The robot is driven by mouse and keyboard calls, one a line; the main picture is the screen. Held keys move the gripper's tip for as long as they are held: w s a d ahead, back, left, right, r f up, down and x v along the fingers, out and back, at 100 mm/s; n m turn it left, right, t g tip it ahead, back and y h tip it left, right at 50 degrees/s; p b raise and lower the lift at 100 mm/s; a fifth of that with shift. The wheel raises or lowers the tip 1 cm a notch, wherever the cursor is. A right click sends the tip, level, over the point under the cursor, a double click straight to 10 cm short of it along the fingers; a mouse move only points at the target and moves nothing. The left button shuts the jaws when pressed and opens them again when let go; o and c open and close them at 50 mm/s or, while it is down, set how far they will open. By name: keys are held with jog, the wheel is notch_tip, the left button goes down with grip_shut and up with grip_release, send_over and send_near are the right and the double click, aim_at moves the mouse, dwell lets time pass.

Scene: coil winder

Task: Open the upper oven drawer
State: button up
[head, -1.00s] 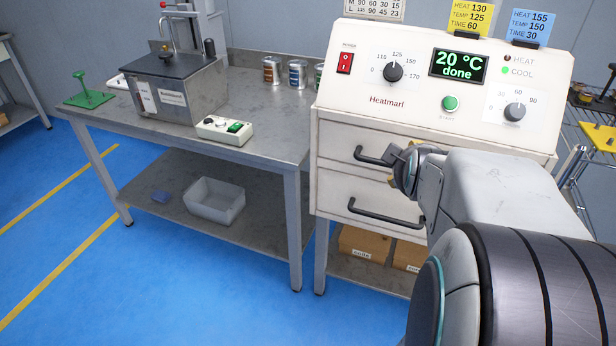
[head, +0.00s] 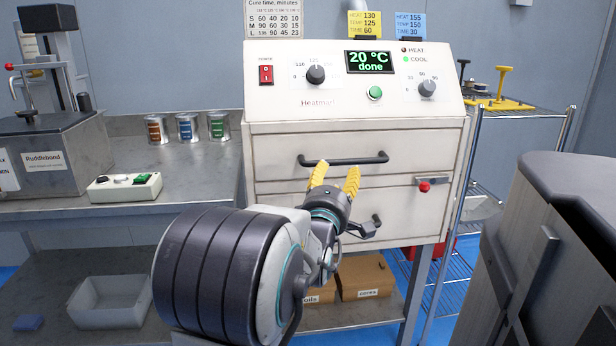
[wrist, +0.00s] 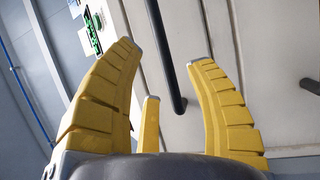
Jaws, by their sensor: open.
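The upper oven drawer (head: 420,146) is a cream front panel below the oven's sloped control panel, and it looks shut. Its black bar handle (head: 345,160) runs across the front. My gripper (head: 336,176) has yellow fingers, is open and points at this handle from below and in front. In the wrist view, my gripper's fingers (wrist: 165,60) are spread, with a dark handle bar (wrist: 166,55) showing between their tips. I cannot tell whether the fingers touch the bar. The lower drawer (head: 400,205) also looks shut, its handle (head: 372,226) partly hidden behind my gripper.
A steel bench (head: 195,190) with cans stands left, a wire rack (head: 480,190) right. A large grey machine (head: 550,230) fills the near right. Boxes (head: 362,275) sit below the oven.

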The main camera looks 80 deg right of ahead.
aim_at(343, 162)
jog(key=shift+d+f+b, duration=0.1)
jog(key=shift+d+b, duration=0.15)
jog(key=shift+b, duration=0.05)
jog(key=d+b, duration=0.3)
jog(key=shift+s+d+r, duration=0.1)
jog(key=shift+d+r, duration=0.15)
jog(key=shift+d, duration=0.15)
jog(key=shift+d+r, duration=0.2)
jog(key=shift+d, duration=0.5)
jog(key=shift+d+r, duration=0.2)
jog(key=shift+d, duration=0.5)
grip_shut()
